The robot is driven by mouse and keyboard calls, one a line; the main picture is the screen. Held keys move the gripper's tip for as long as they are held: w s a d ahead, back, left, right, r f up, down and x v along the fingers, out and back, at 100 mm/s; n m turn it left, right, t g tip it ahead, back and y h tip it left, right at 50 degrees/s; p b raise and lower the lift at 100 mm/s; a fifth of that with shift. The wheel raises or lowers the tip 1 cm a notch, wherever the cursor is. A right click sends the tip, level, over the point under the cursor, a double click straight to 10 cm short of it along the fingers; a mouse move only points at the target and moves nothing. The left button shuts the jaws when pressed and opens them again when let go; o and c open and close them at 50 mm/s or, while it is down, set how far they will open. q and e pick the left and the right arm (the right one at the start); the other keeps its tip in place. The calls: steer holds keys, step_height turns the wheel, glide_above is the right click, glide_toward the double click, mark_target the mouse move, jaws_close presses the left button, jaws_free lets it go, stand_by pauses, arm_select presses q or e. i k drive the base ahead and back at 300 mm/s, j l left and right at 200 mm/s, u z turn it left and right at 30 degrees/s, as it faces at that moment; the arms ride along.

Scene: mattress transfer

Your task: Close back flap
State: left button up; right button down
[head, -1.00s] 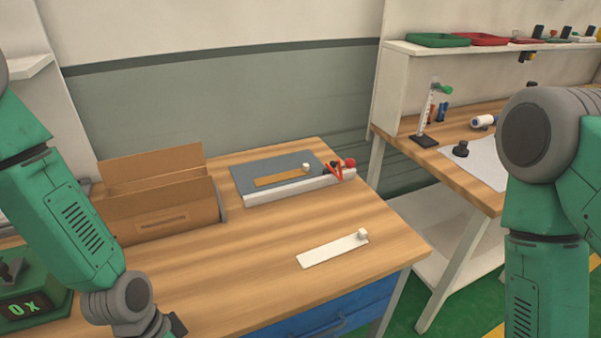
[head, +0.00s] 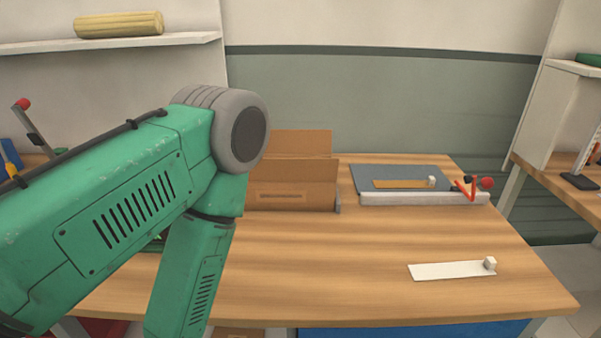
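A brown cardboard box (head: 292,196) stands on the wooden table, partly hidden on its left by my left arm. Its back flap (head: 303,144) stands upright at the rear. My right arm and gripper are out of view.
A grey board with a white rail (head: 420,199) and a red-handled tool (head: 472,187) lie right of the box. A white strip with a small cube (head: 452,270) lies near the front right. The table middle (head: 370,245) is clear. A shelf holds a yellow roll (head: 118,25).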

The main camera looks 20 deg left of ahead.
mark_target(280, 141)
steer(key=u, duration=0.9)
steer(key=k+j+u, duration=0.2)
steer(key=l, duration=0.1)
